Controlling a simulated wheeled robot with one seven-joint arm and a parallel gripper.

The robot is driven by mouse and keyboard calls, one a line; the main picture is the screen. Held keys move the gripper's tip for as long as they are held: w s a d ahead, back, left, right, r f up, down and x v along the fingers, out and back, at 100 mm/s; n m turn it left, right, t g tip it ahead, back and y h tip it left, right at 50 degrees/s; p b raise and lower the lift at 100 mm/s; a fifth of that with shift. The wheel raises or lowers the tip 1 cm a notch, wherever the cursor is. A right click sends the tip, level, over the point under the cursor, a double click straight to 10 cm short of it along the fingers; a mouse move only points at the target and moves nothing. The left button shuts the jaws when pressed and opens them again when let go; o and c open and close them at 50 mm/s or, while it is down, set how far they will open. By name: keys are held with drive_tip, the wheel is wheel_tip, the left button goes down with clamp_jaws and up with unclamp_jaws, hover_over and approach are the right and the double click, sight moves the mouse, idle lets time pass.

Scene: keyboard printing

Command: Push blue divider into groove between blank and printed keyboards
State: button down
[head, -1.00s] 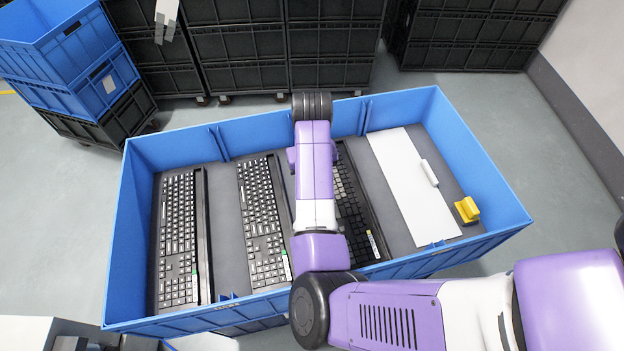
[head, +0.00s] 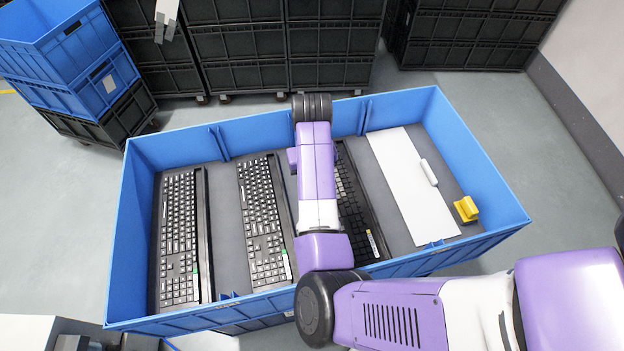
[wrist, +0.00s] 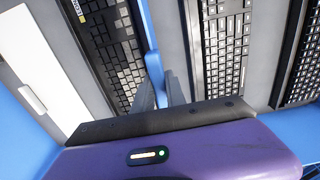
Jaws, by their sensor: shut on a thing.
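My gripper (wrist: 162,95) is shut on the blue divider (wrist: 154,66), which shows as a narrow blue strip between and beyond the fingers in the wrist view. The divider stands between a dark keyboard (wrist: 115,48) on the left and a keyboard with white-marked keys (wrist: 222,45) on the right. In the head view these are the keyboard right of my arm (head: 356,205) and the middle keyboard (head: 262,225). My arm hides the gripper and divider there. The groove is hidden, and I cannot tell how deep the divider sits.
A large blue crate (head: 475,152) holds the keyboards. Another printed keyboard (head: 180,240) lies at its left end. A white panel (head: 400,180) with a white handle and a yellow block (head: 466,209) lie on the right. Stacked crates (head: 240,45) stand behind.

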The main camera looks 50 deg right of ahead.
drive_tip(key=shift+f, duration=0.1)
drive_tip(key=c, duration=1.3)
unclamp_jaws()
wheel_tip(320, 180, up, 6)
drive_tip(key=p, duration=0.6)
drive_tip(key=shift+r, duration=3.9)
